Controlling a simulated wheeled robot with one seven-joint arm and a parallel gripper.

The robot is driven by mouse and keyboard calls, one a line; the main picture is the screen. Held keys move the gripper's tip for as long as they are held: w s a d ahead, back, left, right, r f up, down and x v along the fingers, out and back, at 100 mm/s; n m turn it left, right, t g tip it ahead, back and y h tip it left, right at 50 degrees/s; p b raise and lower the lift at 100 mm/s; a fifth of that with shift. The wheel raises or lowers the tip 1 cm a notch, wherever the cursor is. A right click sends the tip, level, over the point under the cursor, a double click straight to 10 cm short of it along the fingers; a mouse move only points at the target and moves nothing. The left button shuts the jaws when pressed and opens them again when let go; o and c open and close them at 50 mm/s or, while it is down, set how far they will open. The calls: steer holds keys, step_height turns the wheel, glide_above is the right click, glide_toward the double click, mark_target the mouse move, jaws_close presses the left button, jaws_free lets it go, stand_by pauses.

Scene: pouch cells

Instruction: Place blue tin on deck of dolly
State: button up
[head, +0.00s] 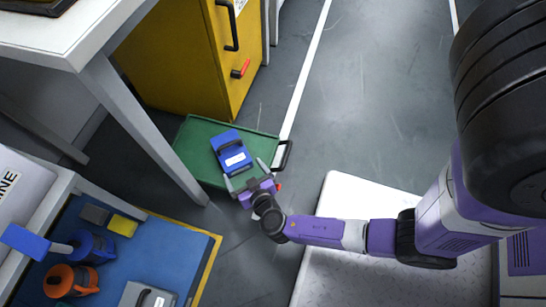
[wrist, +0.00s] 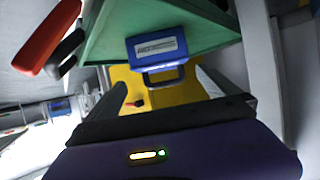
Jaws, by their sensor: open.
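The blue tin (head: 231,158), a box with a white label and a dark blue top, sits on the green deck of the dolly (head: 192,143). In the wrist view the tin (wrist: 180,54) shows its label and handle against the green deck (wrist: 108,32). My gripper (head: 246,174) is open and empty at the deck's near edge. Its fingertips point toward the tin and appear just short of it. In the wrist view the two fingers stand apart, with the tin beyond them. The tin's contact with the deck is not clear in the wrist view.
A yellow cabinet (head: 175,60) stands behind the dolly. A white table leg (head: 140,128) is close on its left. A blue mat (head: 165,245) at lower left carries an orange item (head: 70,279) and other things. Open floor (head: 365,100) lies to the right.

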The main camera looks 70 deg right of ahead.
steer(key=s+a+r+n+y, duration=0.2)
steer(key=s+a+n+y, duration=0.15)
steer(key=s, duration=0.35)
steer(key=s+a+r+n+y, duration=0.2)
steer(key=s+a+r+y, duration=0.1)
steer(key=s+a, duration=0.25)
steer(key=s+a+r+n+t+y, duration=0.1)
steer(key=s+a+r+t, duration=0.1)
steer(key=r, duration=1.1)
steer(key=s+a+r+n+t+y, duration=0.1)
steer(key=s+a+r+n+t, duration=0.1)
steer(key=r, duration=1.2)
steer(key=shift+s+t, duration=0.4)
steer(key=shift+t, duration=0.2)
